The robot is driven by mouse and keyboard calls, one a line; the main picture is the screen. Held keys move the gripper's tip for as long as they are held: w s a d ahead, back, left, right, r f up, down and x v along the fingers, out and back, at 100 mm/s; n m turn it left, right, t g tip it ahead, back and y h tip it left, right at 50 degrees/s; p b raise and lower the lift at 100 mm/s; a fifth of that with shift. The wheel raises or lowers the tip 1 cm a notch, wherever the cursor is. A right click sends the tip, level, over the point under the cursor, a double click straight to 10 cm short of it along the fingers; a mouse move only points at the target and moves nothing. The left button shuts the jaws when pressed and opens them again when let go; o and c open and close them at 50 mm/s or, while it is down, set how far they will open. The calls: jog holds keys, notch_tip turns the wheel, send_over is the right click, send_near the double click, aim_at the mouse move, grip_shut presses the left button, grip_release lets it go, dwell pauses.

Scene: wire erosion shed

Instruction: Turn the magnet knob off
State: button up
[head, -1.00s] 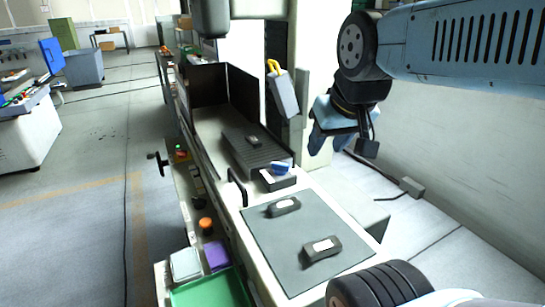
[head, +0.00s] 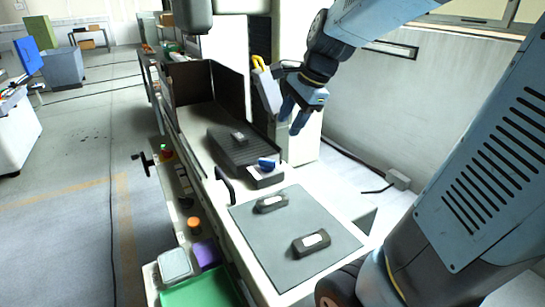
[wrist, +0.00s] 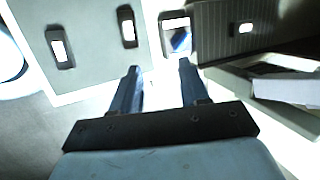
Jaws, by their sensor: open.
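The magnet knob (head: 266,163) is blue and sits on a dark block with a white label at the near end of a ribbed dark plate (head: 232,150). In the wrist view the blue knob (wrist: 180,40) shows ahead of the fingertips, close to the right one. Which way the knob is turned is hard to tell. My gripper (head: 291,118) is open and empty, fingers down, above and beyond the knob, to its right in the head view. The wrist view shows clear space between my gripper's fingertips (wrist: 160,67); they are apart from the knob.
A small dark piece (head: 239,137) lies on the ribbed plate. Two dark labelled blocks (head: 271,203) (head: 311,243) lie on a grey mat (head: 335,219). A grey pendant with a yellow top (head: 267,92) hangs near my gripper. A dark guard (head: 190,85) stands behind the plate.

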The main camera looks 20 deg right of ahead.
aim_at(267, 164)
jog(key=w+d+f+m+g, duration=0.1)
jog(key=w+f+m, duration=0.1)
jog(key=w+m, duration=0.25)
jog(key=w+d+f+m, duration=0.1)
jog(key=w+f+m, duration=0.2)
jog(key=w+m, duration=0.15)
jog(key=shift+m+y, duration=0.3)
jog(key=x, duration=1.3)
jog(key=shift+d+f, duration=0.1)
jog(key=shift+f, duration=0.1)
